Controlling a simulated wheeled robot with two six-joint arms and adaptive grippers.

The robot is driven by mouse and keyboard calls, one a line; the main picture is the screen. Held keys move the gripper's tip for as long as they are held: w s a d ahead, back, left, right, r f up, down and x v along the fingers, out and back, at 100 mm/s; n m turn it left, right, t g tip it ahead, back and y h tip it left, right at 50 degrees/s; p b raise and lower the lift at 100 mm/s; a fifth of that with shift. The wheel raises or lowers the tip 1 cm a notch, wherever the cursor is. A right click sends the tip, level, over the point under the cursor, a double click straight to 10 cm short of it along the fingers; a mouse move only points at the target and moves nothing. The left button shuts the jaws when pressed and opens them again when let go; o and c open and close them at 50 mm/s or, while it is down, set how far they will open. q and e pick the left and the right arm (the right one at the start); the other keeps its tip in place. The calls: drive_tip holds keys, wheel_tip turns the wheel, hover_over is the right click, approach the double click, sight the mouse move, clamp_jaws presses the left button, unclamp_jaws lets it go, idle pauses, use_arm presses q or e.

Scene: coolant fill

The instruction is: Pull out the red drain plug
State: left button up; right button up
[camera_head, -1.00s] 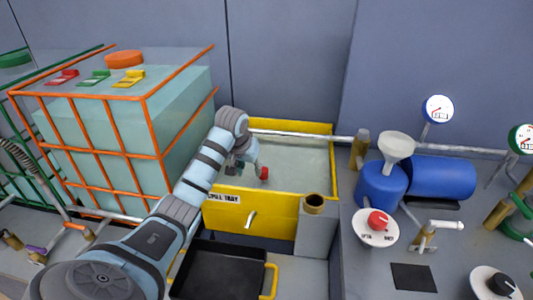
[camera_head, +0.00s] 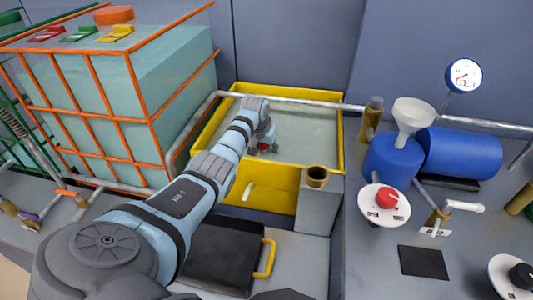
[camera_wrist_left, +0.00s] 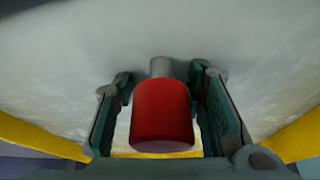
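The red drain plug (camera_head: 265,147) is in the yellow-rimmed spill tray (camera_head: 300,93), near its front wall. In the left wrist view the plug (camera_wrist_left: 162,115) is a red cylinder with a short grey stem (camera_wrist_left: 161,67) at its far end. My left gripper (camera_head: 266,140) is at the plug, reaching over the tray from the left. In the wrist view its two green fingers (camera_wrist_left: 162,95) stand on either side of the plug, with narrow gaps showing. The gripper looks open around it. My right gripper is not in view.
A caged coolant tank (camera_head: 110,110) stands left of the tray. A pipe (camera_head: 300,99) crosses behind. A brass-topped grey block (camera_head: 318,205) stands at the tray's front right. A blue drum with a funnel (camera_head: 413,112) is right.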

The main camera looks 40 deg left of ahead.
use_arm(q)
drive_tip(key=shift+s+r, duration=0.1)
drive_tip(key=shift+s, duration=0.1)
drive_tip(key=shift+w, duration=0.15)
clamp_jaws()
drive_tip(key=c, duration=0.8)
unclamp_jaws()
clamp_jaws()
drive_tip(key=shift+p, duration=0.35)
drive_tip(key=shift+r, duration=0.2)
